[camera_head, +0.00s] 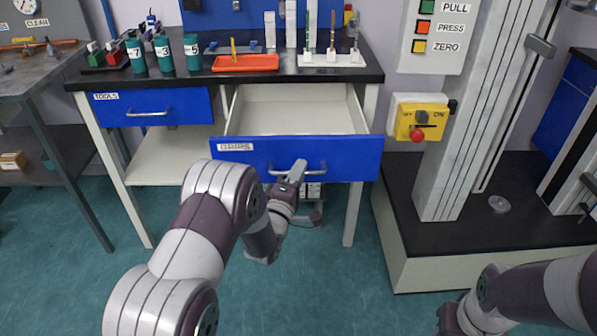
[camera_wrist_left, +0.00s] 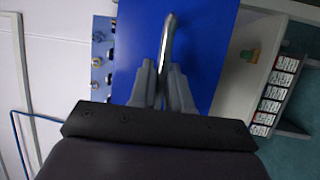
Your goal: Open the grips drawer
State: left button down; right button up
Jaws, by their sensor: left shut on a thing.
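The grips drawer (camera_head: 345,158) has a blue front with a GRIPS label and a metal bar handle (camera_head: 313,172). It stands pulled out under the black bench top, and its pale inside (camera_head: 290,108) shows empty where visible. In the left wrist view the fingers (camera_wrist_left: 163,88) are shut on the handle (camera_wrist_left: 168,40) against the blue front. My right arm shows at the lower right in the head view; its gripper (camera_head: 447,318) is only partly in view at the bottom edge, and its fingers cannot be made out.
The closed tools drawer (camera_head: 185,108) is to the left. Green numbered cups (camera_head: 164,55), an orange tray (camera_head: 246,63) and a white rack (camera_head: 330,60) stand on the bench top. A machine with a yellow switch box (camera_head: 420,121) is at the right. The floor in front is clear.

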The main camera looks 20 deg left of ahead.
pick_arm(q)
jog(key=c, duration=1.2)
grip_release()
jog(key=shift+o, duration=0.2)
jog(key=p+v, duration=0.2)
jog(key=v, duration=1)
jog(key=shift+s, duration=0.35)
jog(key=shift+f, duration=0.15)
